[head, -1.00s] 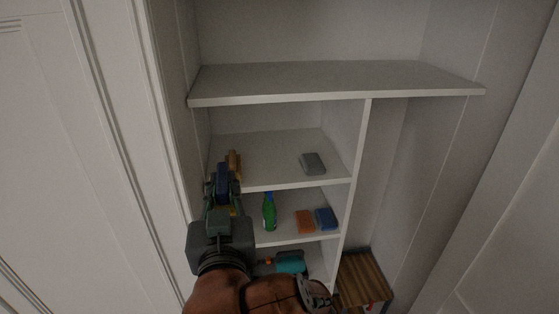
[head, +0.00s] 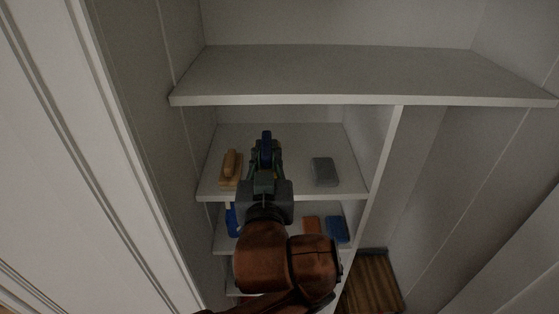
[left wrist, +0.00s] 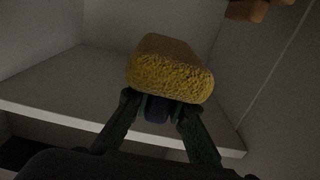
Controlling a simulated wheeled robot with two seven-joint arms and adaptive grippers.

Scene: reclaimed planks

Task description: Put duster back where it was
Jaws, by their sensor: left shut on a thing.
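The duster has a dark blue handle and a yellow, rough-textured head. Its blue handle (head: 266,146) shows at the tip of my left gripper (head: 265,160) in the head view. My left gripper is shut on the handle, over the upper small shelf (head: 294,140), between a wooden brush and a grey block. In the left wrist view the yellow head (left wrist: 170,78) stands just beyond the fingers (left wrist: 158,112). The gripper hides the head in the head view. I cannot tell whether the duster touches the shelf. My right gripper is not in view.
The wooden brush (head: 230,167) is close on the left; the grey block (head: 325,172) is on the right. Below are a blue item (head: 231,220), an orange sponge (head: 312,225) and a blue sponge (head: 337,229). A wide board (head: 330,75) overhangs; a divider (head: 384,150) bounds the right.

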